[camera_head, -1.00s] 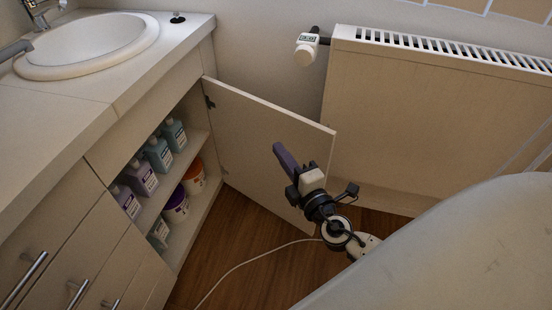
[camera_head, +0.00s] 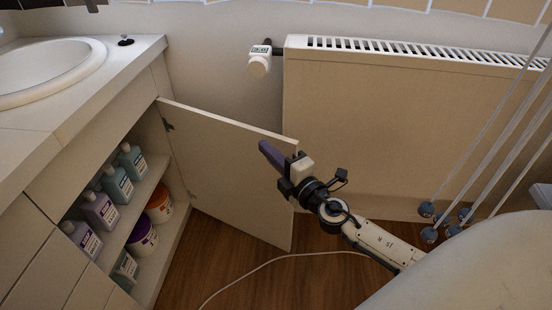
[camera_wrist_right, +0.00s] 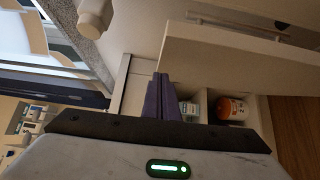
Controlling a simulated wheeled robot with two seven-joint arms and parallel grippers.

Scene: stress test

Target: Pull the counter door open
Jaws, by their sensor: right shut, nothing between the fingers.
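The counter door (camera_head: 225,175) stands wide open in the head view, swung out from its hinge at the cabinet's right side. Its inner face shows. My right gripper (camera_head: 264,146) is shut and empty, in front of the door's inner face near its free edge. I cannot tell whether it touches the door. In the right wrist view, the shut purple fingers (camera_wrist_right: 160,98) point toward the cabinet, and the door (camera_wrist_right: 225,60) fills the upper right. My left gripper is not in view.
Shelves inside the counter hold several bottles (camera_head: 101,211) and tubs (camera_head: 159,205). A radiator (camera_head: 385,125) with a valve (camera_head: 260,62) stands behind the door. A pale cable (camera_head: 270,258) lies on the wooden floor. Thin poles (camera_head: 490,150) stand at right, beside a large pale rounded surface (camera_head: 470,275).

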